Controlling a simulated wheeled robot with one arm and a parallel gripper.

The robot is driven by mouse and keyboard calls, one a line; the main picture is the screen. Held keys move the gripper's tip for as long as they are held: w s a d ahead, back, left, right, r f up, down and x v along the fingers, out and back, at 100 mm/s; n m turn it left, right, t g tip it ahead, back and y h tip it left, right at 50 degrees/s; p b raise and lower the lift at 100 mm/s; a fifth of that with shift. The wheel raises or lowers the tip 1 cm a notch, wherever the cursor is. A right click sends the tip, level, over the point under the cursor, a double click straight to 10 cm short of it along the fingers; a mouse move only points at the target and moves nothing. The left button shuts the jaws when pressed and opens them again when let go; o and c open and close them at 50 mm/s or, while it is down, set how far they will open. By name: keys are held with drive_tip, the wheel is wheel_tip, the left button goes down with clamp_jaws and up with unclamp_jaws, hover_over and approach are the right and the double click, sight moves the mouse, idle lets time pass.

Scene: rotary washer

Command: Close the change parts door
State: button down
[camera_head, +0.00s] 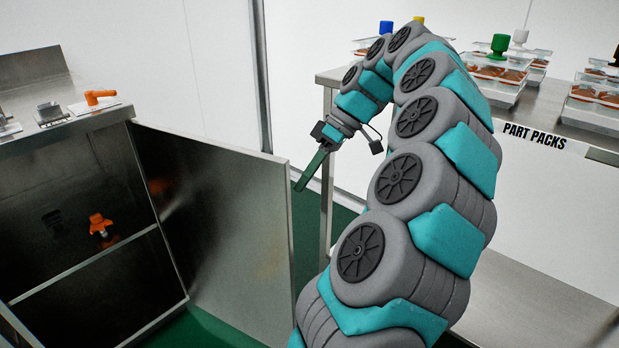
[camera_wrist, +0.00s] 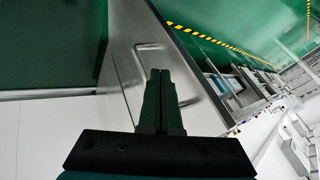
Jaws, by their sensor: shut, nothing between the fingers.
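The change parts door (camera_head: 225,225) is a grey metal panel. It stands wide open, swung out from the right side of the cabinet (camera_head: 70,270), with its inner face toward the head camera. My gripper (camera_head: 300,186) is shut and empty, its dark green fingers pointing down just right of the door's free upper edge. In the wrist view the fingers (camera_wrist: 160,74) are together in front of a metal panel (camera_wrist: 125,50), seemingly the door's outer face, with a looped handle (camera_wrist: 170,46). I cannot tell whether they touch it.
An orange part (camera_head: 100,226) sits inside the cabinet, and an orange-handled part (camera_head: 97,98) lies on its top. At right, the PART PACKS table (camera_head: 560,150) carries trays. My arm fills the middle. Green floor shows beyond the door.

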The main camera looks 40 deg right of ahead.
sight(289, 203)
drive_tip(key=shift+x, duration=3)
drive_tip(key=shift+a, duration=0.1)
